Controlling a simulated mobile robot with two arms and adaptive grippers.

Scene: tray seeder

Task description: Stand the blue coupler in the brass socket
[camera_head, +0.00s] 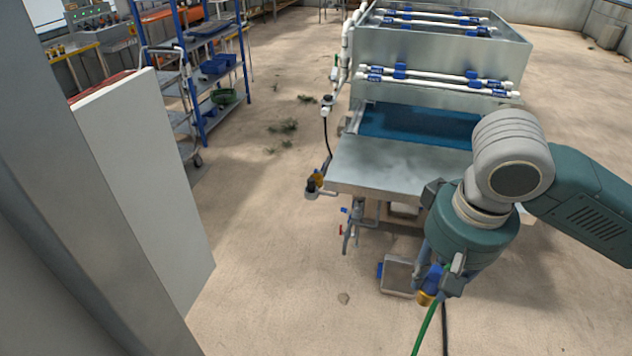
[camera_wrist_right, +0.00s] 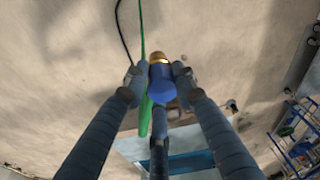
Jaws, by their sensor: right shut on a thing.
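My right gripper (camera_head: 440,284) is shut on the blue coupler (camera_head: 432,278), low in front of the metal bench. The coupler's brass end (camera_head: 425,298) points down and a little left, so it is tilted. In the right wrist view the blue coupler (camera_wrist_right: 162,84) sits between the fingers of my right gripper (camera_wrist_right: 159,78), brass end outward. A brass-coloured fitting (camera_head: 319,178), which looks like the socket, is at the bench's left front corner, apart from the coupler. Its opening is too small to make out. My left gripper is not in view.
A green hose (camera_head: 424,330) and a black cable hang below my right gripper. The metal bench (camera_head: 400,168) has a blue basin and a tank behind it. Valves and pipes (camera_head: 350,228) hang under its left front edge. A pale panel (camera_head: 145,190) stands left; the floor between is clear.

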